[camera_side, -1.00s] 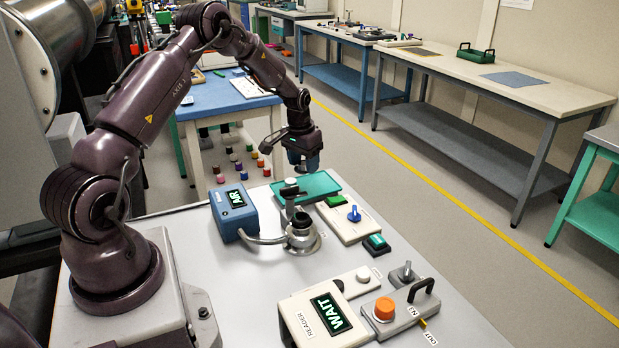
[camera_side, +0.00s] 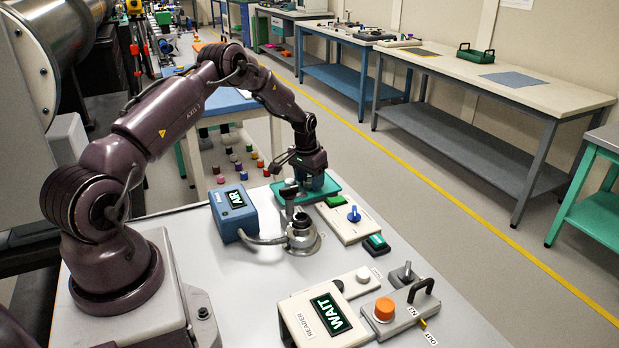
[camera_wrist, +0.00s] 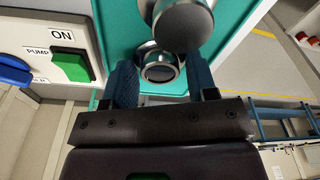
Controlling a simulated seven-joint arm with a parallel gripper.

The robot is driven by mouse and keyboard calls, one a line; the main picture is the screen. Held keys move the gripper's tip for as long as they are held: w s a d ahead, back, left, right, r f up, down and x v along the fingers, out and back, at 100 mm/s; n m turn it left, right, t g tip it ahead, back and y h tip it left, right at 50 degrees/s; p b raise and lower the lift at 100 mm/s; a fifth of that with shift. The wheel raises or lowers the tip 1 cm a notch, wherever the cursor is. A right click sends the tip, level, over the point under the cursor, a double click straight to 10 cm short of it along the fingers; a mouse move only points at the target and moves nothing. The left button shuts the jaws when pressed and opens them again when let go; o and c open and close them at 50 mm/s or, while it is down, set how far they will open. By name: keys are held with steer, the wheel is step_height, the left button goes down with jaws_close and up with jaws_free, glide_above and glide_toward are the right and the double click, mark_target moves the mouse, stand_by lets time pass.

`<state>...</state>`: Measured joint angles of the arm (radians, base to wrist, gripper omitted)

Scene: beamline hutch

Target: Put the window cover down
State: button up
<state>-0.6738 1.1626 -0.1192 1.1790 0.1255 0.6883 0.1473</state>
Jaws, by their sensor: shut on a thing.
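My gripper (camera_side: 313,184) is low over the teal tray (camera_side: 330,183) in the side view, its fingertips largely hidden. In the wrist view my gripper (camera_wrist: 164,78) has its two blue fingers on either side of a small metal-rimmed round piece (camera_wrist: 160,72), which looks like the window cover, and is shut on it. The teal tray (camera_wrist: 118,32) lies behind it. A larger round grey metal piece (camera_wrist: 184,24) partly overlaps the cover in the picture. I cannot tell whether the cover touches the tray.
A blue readout box (camera_side: 233,212) and a metal post on a round base (camera_side: 302,238) stand close in front of the tray. The pump panel (camera_side: 347,220) is to its right. The reader (camera_side: 325,318) is nearer the camera. Bare bench lies left of the reader.

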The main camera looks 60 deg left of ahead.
mark_target(306, 182)
steer(key=o, duration=0.9)
steer(key=s+d+r+m+t, duration=0.1)
steer(key=d+r, duration=0.4)
steer(key=r, duration=0.6)
steer(key=s+d+r, duration=0.1)
steer(key=d+r, duration=0.3)
steer(key=r, duration=0.8)
steer(key=s+d+r+m+t, duration=0.1)
steer(key=s+d+r, duration=0.2)
steer(key=d+r, duration=0.15)
steer(key=s+d+r+m, duration=0.1)
steer(key=s+d+r, duration=0.25)
steer(key=d, duration=0.25)
steer(key=s+d, duration=0.3)
steer(key=s, duration=0.2)
steer(key=s+d+r+m+t, duration=0.1)
steer(key=s+d, duration=0.3)
steer(key=s, duration=0.2)
steer(key=s+d+t, duration=0.1)
steer(key=s+d, duration=0.3)
steer(key=s, duration=0.1)
steer(key=shift+s+r+m+h, duration=0.15)
steer(key=shift+s+m+h, duration=0.15)
